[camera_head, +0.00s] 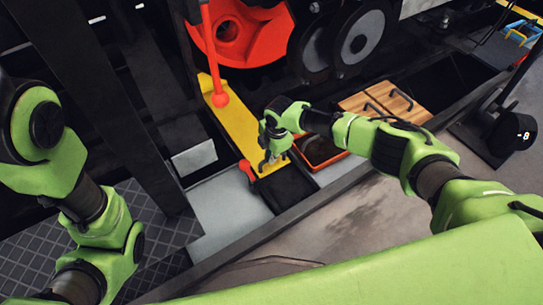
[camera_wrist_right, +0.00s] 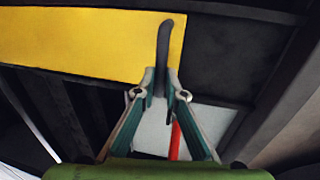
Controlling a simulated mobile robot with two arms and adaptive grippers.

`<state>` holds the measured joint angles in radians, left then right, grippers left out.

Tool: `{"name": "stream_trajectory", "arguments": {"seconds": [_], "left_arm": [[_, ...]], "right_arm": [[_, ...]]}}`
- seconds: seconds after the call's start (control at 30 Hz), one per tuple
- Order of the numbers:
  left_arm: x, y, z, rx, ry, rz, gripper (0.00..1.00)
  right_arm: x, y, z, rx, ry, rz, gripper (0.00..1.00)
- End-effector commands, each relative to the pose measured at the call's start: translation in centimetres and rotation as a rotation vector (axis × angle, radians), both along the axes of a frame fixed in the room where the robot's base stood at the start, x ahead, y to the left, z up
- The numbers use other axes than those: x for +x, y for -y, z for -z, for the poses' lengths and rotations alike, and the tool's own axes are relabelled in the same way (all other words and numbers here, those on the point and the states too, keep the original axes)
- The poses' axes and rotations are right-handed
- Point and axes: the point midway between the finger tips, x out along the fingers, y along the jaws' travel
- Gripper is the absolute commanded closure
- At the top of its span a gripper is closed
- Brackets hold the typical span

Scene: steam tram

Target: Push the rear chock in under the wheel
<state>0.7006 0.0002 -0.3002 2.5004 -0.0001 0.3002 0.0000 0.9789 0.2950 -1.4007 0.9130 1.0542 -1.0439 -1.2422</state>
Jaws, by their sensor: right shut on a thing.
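My right gripper (camera_head: 270,165) is low over the end of a long yellow strip (camera_head: 232,120). In the right wrist view the fingers (camera_wrist_right: 162,82) are closed on a thin, dark upright bar (camera_wrist_right: 165,42), which stands in front of the yellow surface (camera_wrist_right: 80,42). I cannot tell whether the bar is part of the yellow piece. A red wheel (camera_head: 268,45) shows at the top of the head view, beyond the strip. No chock can be made out for certain. Only links of my left arm show; its gripper is out of view.
A small red part (camera_head: 246,168) lies left of my right gripper. A dark rail (camera_head: 330,192) runs along the front.

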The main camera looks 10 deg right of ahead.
Motion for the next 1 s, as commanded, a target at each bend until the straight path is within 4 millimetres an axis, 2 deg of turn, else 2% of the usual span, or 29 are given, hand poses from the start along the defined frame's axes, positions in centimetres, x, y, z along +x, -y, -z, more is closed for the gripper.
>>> {"name": "stream_trajectory", "arguments": {"seconds": [0.03,0.07,0.1,0.43,0.57,0.77,1.0], "left_arm": [[0.0,0.0,0.1,0.000,0.000,0.000,0.60],[0.0,0.0,0.1,0.000,0.000,0.000,0.60],[0.0,0.0,0.1,0.000,0.000,0.000,0.60],[0.1,0.0,0.0,0.000,-0.003,0.000,0.60],[0.1,0.0,0.0,0.000,-0.003,0.000,0.60],[0.1,0.0,0.0,0.000,-0.002,0.000,0.60],[0.1,0.0,0.0,-0.001,-0.001,0.000,0.60]], "right_arm": [[0.5,-0.2,-0.2,0.007,0.016,0.000,1.00],[0.5,-0.2,-0.2,0.007,0.016,0.000,0.81],[0.5,-0.2,-0.2,0.007,0.017,0.000,0.73],[0.3,-0.1,-0.2,0.005,0.010,0.000,0.73],[0.2,-0.1,-0.7,0.006,0.010,0.000,0.73],[-0.2,0.2,-3.2,0.004,0.011,-0.001,0.73],[-1.0,0.3,-7.8,0.007,0.013,-0.001,0.73]]}}
